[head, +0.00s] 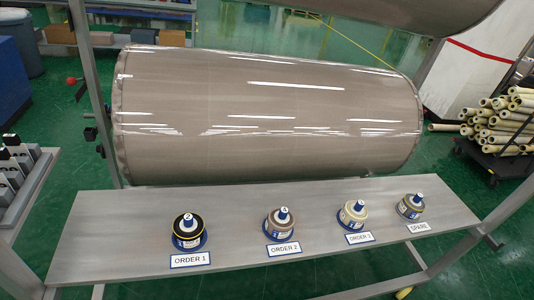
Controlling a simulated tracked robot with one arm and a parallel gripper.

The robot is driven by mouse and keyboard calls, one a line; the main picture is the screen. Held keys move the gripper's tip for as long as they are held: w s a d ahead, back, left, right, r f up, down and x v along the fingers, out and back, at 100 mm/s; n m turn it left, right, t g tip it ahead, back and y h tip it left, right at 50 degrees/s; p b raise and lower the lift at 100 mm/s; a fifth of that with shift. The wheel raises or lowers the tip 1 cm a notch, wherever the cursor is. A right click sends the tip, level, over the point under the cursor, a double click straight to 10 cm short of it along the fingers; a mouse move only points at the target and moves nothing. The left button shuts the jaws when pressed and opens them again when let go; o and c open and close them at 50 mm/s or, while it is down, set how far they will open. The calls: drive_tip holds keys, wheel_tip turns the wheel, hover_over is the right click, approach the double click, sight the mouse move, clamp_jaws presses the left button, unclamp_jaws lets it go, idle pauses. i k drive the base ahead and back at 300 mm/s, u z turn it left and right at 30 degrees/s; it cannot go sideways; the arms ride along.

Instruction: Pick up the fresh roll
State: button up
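A large taupe roll (265,115) in shiny clear wrap lies sideways on a metal rack in the middle of the view. Part of another large roll (420,8) shows above it at the top edge. Several small rolls with blue caps stand on the grey shelf (125,235) in front: a black and yellow one (188,236), a taupe one (280,226), a cream one (353,215) and a brownish one (410,207). I cannot tell which roll is the fresh one. My gripper is not in view.
Cards reading ORDER 1 (190,260), ORDER 2 (284,249), another ORDER (359,238) and SPARE (418,228) line the shelf front. Metal posts frame both sides. A cart of pale tubes (500,120) stands at right, a blue bin (20,45) at far left.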

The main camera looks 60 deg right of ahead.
sight(279, 222)
drive_tip(key=z, duration=0.45)
drive_tip(key=i, duration=1.05)
drive_tip(key=z, duration=1.05)
drive_tip(key=i, duration=0.2)
drive_tip(key=z, duration=0.05)
drive_tip(key=k, duration=0.9)
drive_tip(key=z, duration=0.15)
drive_tip(key=i, duration=0.95)
drive_tip(key=u, duration=0.1)
